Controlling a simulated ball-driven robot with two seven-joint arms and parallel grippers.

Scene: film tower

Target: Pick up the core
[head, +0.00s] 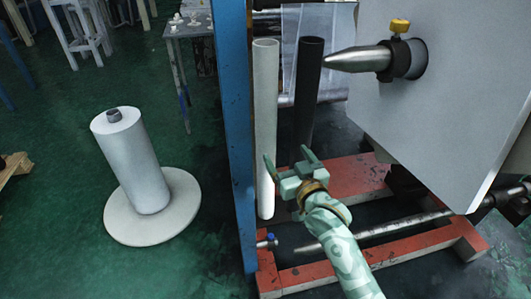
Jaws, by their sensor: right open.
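Two long tubes stand upright side by side in the head view, just right of the blue post: a white tube (265,90) and a black tube (308,80). Which one is the core, the picture does not tell. My right gripper (287,157), pale green, is open with its fingers pointing up the picture, in front of the lower parts of the tubes. One finger overlaps the white tube's right side and the other overlaps the black tube's lower part. I see nothing between the fingers and cannot tell contact. My left gripper is out of view.
A blue post (232,120) stands just left of the tubes. A red frame (350,180) lies around their foot. A metal spindle (355,60) and large pale panel (445,100) are at right. A white roll (130,165) stands on a round base (180,215) at left.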

